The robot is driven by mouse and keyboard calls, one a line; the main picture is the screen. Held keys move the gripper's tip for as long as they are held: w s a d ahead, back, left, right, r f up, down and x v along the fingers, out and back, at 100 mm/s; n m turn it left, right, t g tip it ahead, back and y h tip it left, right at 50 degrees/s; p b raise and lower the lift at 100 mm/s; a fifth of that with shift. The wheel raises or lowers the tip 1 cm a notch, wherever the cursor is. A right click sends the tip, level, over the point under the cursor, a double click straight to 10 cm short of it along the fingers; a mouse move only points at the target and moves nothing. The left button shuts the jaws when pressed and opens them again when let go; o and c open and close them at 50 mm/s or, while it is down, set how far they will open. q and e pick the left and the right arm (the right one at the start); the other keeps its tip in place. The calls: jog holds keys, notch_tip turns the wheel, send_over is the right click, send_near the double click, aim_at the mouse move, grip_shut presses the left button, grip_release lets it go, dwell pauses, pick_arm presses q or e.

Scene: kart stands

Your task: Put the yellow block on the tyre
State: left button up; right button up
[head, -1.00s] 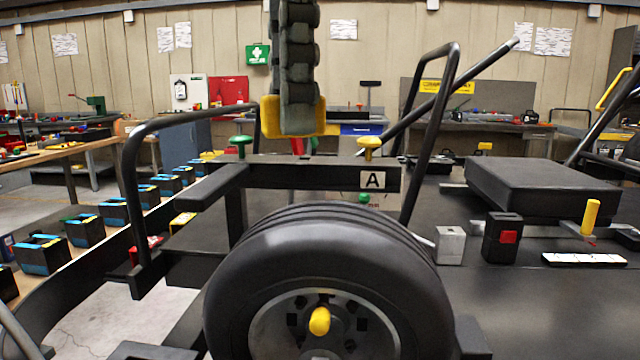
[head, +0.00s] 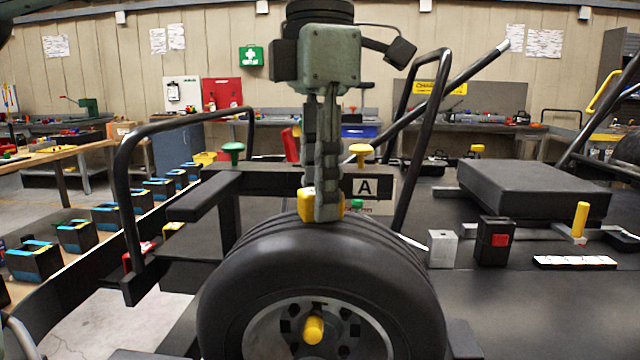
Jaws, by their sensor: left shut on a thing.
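The tyre (head: 320,265) stands upright on its tread at the front middle of the head view, with a yellow knob at its hub. My left gripper (head: 328,207) comes down from above and is shut on the yellow block (head: 307,204). The block is at the top of the tyre's tread, and its lower edge appears to touch the rubber. The gripper's fingers hide the middle of the block. My right gripper is not in view.
A black frame bar with a sign "A" (head: 366,187), a green knob (head: 232,150) and a yellow knob (head: 359,153) stands behind the tyre. A tube loop (head: 122,190) rises at left. A grey block (head: 442,248) and a black box (head: 492,242) stand at right.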

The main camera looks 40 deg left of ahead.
pick_arm(q)
jog(key=shift+f, duration=0.2)
jog(key=o, duration=0.9)
jog(key=shift+o, duration=0.2)
jog(key=shift+r, duration=0.1)
notch_tip(320, 180, up, 12)
jog(key=shift+r, duration=0.1)
